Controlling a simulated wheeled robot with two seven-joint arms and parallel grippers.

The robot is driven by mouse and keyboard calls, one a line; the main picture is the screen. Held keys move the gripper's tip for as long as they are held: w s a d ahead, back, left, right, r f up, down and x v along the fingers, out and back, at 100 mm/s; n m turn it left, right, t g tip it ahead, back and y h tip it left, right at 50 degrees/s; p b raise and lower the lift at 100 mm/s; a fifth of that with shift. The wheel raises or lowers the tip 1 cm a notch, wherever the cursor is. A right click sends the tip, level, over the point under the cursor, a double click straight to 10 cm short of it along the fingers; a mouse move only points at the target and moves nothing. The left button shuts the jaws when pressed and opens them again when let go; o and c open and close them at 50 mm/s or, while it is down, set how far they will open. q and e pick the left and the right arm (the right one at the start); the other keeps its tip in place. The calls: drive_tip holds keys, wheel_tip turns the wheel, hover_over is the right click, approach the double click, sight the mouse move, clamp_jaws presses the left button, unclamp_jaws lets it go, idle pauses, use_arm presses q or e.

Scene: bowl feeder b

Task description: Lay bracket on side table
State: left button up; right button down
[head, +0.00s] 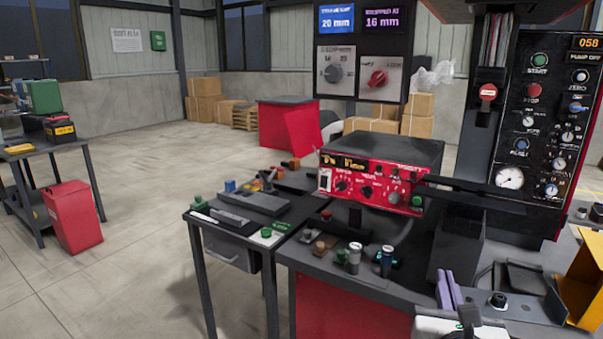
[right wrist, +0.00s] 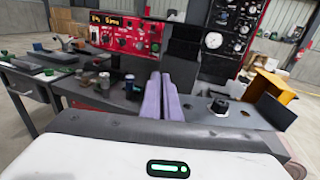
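My right gripper (head: 446,277) has a white body and two purple fingers. It is at the bottom right of the head view, over the front of the dark workbench (head: 345,283). In the right wrist view its fingers (right wrist: 161,82) stand side by side, close together, with nothing visible between them. My left gripper is not in view. A dark table with a drawer (head: 228,248), perhaps the side table, adjoins the bench on the left. I cannot pick out the bracket with certainty in either view.
A red-fronted control box (head: 372,188) stands behind several small parts on the bench. A dark gauge panel (head: 545,135) rises at the right, above an orange angled piece (head: 588,270). A red bin (head: 73,215) stands at the left. The floor between is clear.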

drive_tip(key=s+a+f+n+y, duration=0.1)
drive_tip(key=s+a+f+y, duration=0.1)
drive_tip(key=s, duration=0.7)
drive_tip(key=s+a+f+n+y, duration=0.2)
drive_tip(key=s+a+f, duration=0.1)
drive_tip(key=s, duration=0.7)
drive_tip(key=shift+s+a+t+y, duration=0.3)
drive_tip(key=shift+a+y, duration=0.1)
